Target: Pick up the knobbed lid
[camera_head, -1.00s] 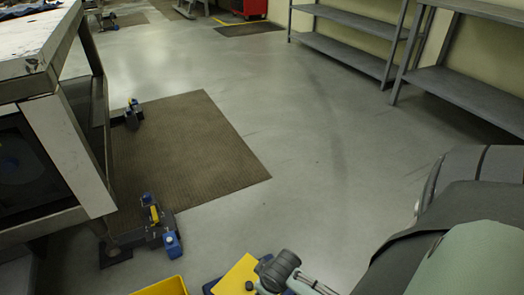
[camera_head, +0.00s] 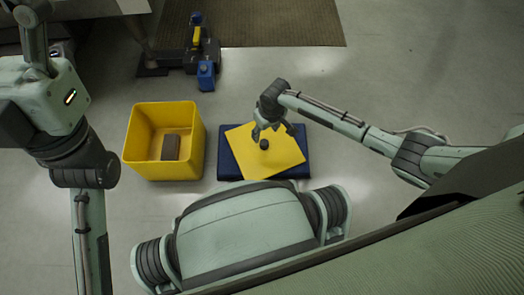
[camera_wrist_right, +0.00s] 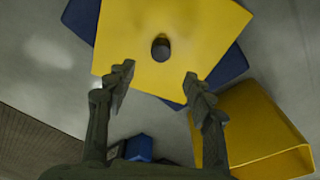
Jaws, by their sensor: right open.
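The knobbed lid (camera_head: 284,156) is a flat yellow plate with a small dark knob (camera_head: 264,144) near its middle. It lies turned at an angle on a dark blue base (camera_head: 230,165). My right gripper (camera_head: 267,131) is over the lid, close to the knob. In the right wrist view the lid (camera_wrist_right: 205,30) and knob (camera_wrist_right: 160,48) lie beyond my right gripper's open, empty fingers (camera_wrist_right: 160,74), with the knob in line with the gap. My left arm is at the left of the head view; its gripper does not show.
A blue bottle-like item (camera_head: 206,75) and dark clamp-like parts stand behind the bin. A brown mat (camera_head: 285,25) lies further back.

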